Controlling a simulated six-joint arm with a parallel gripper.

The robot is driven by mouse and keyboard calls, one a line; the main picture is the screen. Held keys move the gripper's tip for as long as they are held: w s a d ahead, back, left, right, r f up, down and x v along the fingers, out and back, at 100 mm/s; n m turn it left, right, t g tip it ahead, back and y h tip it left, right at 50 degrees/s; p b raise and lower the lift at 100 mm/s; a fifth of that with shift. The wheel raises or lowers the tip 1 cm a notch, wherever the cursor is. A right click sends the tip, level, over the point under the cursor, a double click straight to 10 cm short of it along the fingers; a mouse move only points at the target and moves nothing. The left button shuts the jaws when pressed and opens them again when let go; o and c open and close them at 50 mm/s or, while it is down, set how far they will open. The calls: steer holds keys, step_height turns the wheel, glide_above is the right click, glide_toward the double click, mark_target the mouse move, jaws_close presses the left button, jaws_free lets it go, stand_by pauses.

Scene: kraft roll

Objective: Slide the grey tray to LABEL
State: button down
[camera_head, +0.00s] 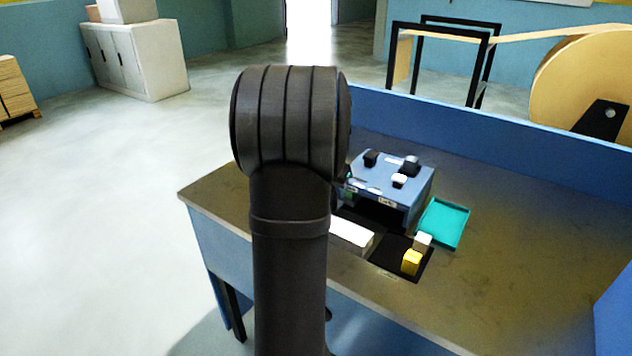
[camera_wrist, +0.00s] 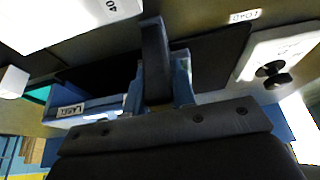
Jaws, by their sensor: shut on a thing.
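My gripper (camera_wrist: 157,92) reaches down beside the blue box in the wrist view; one dark finger stands out and the jaws are closed. What is between the jaws is hidden, and I cannot clearly make out the grey tray. The blue box (camera_head: 410,192) stands on the bench in the head view, with small black and white pieces on top and a dark opening below. A LABEL plate (camera_wrist: 67,111) shows on blue at the left of the wrist view. A LOAD plate (camera_wrist: 244,16) lies near the top. My arm hides the gripper in the head view.
A white block (camera_head: 352,236), marked 40 in the wrist view (camera_wrist: 85,14), lies before the box. A dark mat (camera_head: 388,258) carries a yellow block (camera_head: 412,262) and a pale block (camera_head: 423,241). A teal tray (camera_head: 445,222) is right. A white unit with a black knob (camera_wrist: 277,81) is close by.

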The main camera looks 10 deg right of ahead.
steer(key=s+d, duration=1)
steer(key=shift+s+d, duration=0.15)
steer(key=shift+d, duration=0.05)
steer(key=shift+s+d, duration=0.1)
steer(key=c, duration=1.3)
jaws_free()
steer(key=shift+d, duration=0.1)
steer(key=shift+o, duration=0.5)
steer(key=shift+r, duration=0.1)
steer(key=shift+a+r, duration=0.25)
steer(key=shift+r, duration=0.05)
steer(key=v, duration=1.6)
steer(key=shift+s+r, duration=0.15)
steer(key=shift+r, duration=0.15)
